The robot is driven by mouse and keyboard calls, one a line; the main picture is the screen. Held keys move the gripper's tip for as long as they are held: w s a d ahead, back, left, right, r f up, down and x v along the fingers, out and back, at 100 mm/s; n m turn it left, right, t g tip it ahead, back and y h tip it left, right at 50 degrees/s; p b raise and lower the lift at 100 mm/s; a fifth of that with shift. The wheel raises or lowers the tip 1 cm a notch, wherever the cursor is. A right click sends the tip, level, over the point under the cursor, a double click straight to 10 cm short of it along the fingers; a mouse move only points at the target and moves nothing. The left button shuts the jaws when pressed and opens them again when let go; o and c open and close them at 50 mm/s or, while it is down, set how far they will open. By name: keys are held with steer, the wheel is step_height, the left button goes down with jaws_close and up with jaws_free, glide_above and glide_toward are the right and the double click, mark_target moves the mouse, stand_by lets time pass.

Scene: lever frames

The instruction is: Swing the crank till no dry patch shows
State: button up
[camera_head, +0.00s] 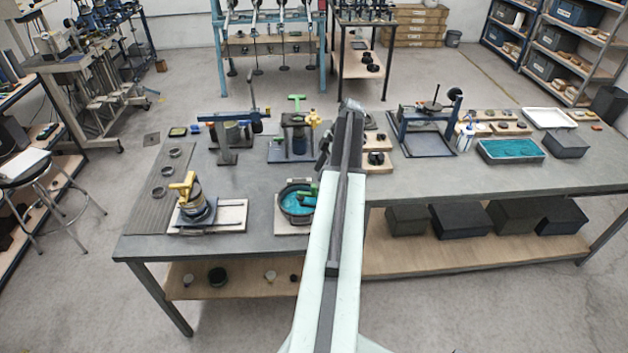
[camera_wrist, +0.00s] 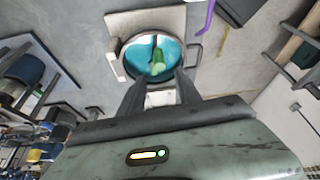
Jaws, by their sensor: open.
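A round pan (camera_head: 283,209) with teal liquid sits on a pale board at the table's front, left of my arm. In the wrist view the pan (camera_wrist: 124,57) is ahead of my gripper, with teal (camera_wrist: 139,53) over most of its inside and a narrow darker streak near the top. A green crank handle (camera_wrist: 158,57) stands over the pan; it also shows in the head view (camera_head: 309,190). My gripper (camera_wrist: 160,78) is open, its fingers to either side of the handle's lower end in the picture. I cannot tell whether they touch it.
A yellow-handled device (camera_head: 188,187) stands left of the pan. A green-topped press (camera_head: 297,118) and a blue lever stand (camera_head: 228,120) are behind. A teal tray (camera_head: 511,150) and a blue frame (camera_head: 425,122) are on the right. The table's front left corner is clear.

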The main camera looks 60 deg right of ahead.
mark_target(314, 185)
steer(key=b+x, duration=0.7)
steer(key=x, duration=0.1)
steer(key=shift+s+d+f+b, duration=0.1)
steer(key=shift+s+d+b, duration=0.1)
steer(key=shift+b, duration=0.1)
steer(key=shift+c, duration=0.3)
